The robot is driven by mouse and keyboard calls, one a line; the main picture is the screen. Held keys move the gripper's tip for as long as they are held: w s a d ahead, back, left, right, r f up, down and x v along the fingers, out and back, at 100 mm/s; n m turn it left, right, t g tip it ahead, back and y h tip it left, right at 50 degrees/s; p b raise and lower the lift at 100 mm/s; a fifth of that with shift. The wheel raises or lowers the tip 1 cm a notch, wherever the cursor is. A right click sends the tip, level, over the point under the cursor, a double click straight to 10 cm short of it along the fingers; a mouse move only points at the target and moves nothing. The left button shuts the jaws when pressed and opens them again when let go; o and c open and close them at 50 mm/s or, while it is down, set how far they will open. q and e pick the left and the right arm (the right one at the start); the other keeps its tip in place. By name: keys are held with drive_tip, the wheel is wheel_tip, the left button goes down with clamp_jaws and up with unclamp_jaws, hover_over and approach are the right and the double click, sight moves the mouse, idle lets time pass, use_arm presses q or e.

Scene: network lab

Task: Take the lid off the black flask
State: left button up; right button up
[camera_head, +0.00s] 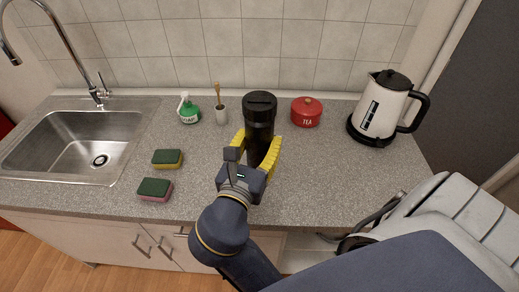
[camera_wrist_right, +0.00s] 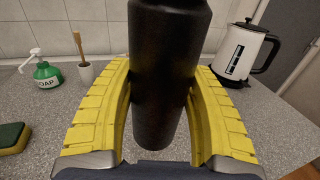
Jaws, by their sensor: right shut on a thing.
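The black flask (camera_head: 259,128) stands upright on the grey counter in the middle of the head view. Its black lid (camera_head: 261,101) is on its top. My right gripper (camera_head: 257,152) has its yellow fingers around the flask's body, one on each side, below the lid. In the right wrist view the flask (camera_wrist_right: 163,75) fills the middle, between the two yellow fingers (camera_wrist_right: 160,110); its lid is cut off by the top edge there. My left gripper is not in either view.
A red tea tin (camera_head: 306,112) and a white kettle (camera_head: 381,110) stand to the right. A soap bottle (camera_head: 188,110), a cup with a brush (camera_head: 220,114) and two sponges (camera_head: 167,158) lie left, near the sink (camera_head: 75,145).

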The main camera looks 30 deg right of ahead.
drive_tip(key=shift+r, duration=0.2)
drive_tip(key=o, duration=0.8)
drive_tip(key=c, duration=0.9)
drive_tip(key=shift+o, duration=0.2)
drive_tip(key=w+a+f+n+t+y, duration=0.3)
drive_tip(key=w+a+n+y, duration=0.2)
drive_tip(key=a+y, duration=0.2)
drive_tip(key=w+a+f+n+t+y, duration=0.3)
drive_tip(key=w+a+n+y, duration=0.2)
drive_tip(key=a, duration=0.5)
drive_tip(key=shift+a+y, duration=0.15)
drive_tip(key=shift+y, duration=1.05)
